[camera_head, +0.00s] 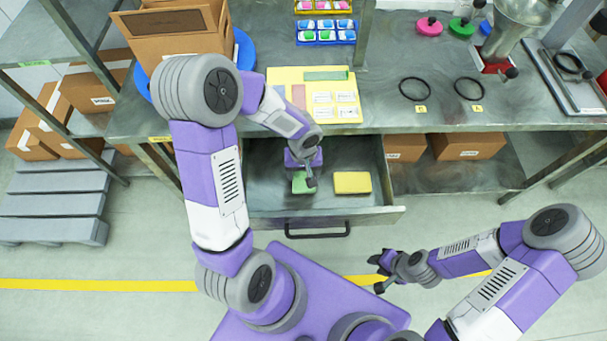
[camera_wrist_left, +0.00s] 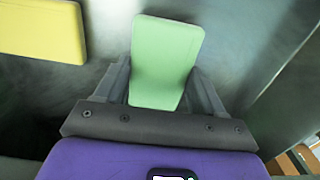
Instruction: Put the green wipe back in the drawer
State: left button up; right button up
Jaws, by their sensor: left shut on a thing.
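The green wipe (camera_head: 300,184) is inside the open drawer (camera_head: 264,196), left of the yellow wipe (camera_head: 352,183). My left gripper (camera_head: 306,182) reaches down into the drawer and is shut on the green wipe. In the left wrist view, the green wipe (camera_wrist_left: 165,58) sits between the two fingers of my left gripper (camera_wrist_left: 168,88), and the yellow wipe (camera_wrist_left: 42,28) lies at the upper left. I cannot tell whether the green wipe touches the drawer floor. My right gripper (camera_head: 380,274) is in front of the drawer, away from the wipes; its fingers are too small to read.
The drawer's black handle (camera_head: 318,233) faces the front. Above the drawer, the bench holds a yellow board (camera_head: 290,76) with cards, black rings (camera_head: 415,89) and a cardboard box (camera_head: 178,32). Boxes (camera_head: 468,146) stand on the shelf right of the drawer.

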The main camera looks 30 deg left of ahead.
aim_at(304, 175)
pick_arm(q)
jog(key=shift+f, duration=0.5)
jog(key=shift+f, duration=0.15)
jog(key=o, duration=1.1)
jog(key=shift+r, duration=0.25)
notch_tip(304, 175, up, 12)
jog(key=p, duration=0.4)
jog(key=shift+p, duration=0.35)
